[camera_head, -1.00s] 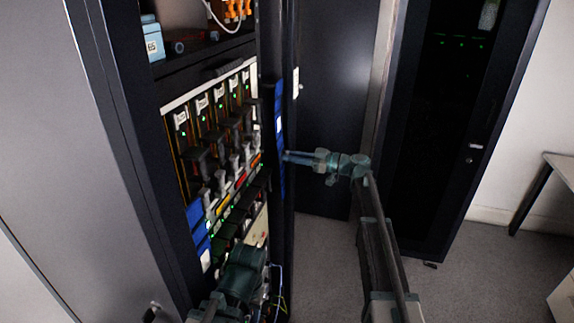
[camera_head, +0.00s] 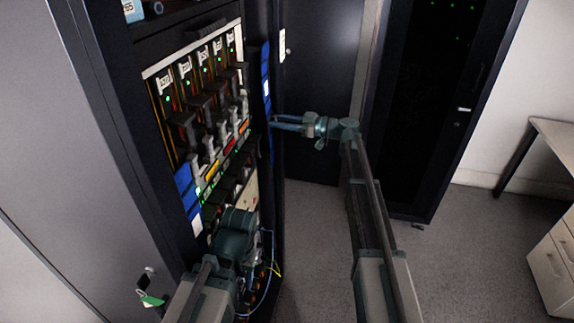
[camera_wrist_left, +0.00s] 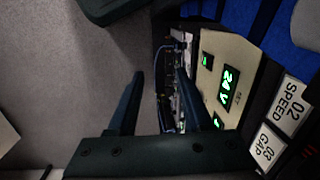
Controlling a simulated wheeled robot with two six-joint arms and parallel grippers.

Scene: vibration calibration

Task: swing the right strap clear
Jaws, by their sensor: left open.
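A blue strap with a white label (camera_head: 266,75) runs vertically along the right edge of the open rack; I take it as the right strap. My right gripper (camera_head: 273,123) is at the strap's lower part, its fingers pointing left at it; contact and finger gap are unclear. Another blue strap (camera_head: 185,186) with a white label is at the rack's lower left. My left gripper is low in front of the rack in the head view, its fingertips hidden there. In the left wrist view my left gripper (camera_wrist_left: 160,92) is open with nothing between its fingers.
The rack holds a row of modules with green lights (camera_head: 200,95). Loose blue and yellow cables (camera_head: 268,268) hang low near my left arm. Another dark cabinet (camera_head: 430,110) and a desk (camera_head: 555,135) stand right. Floor between is clear.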

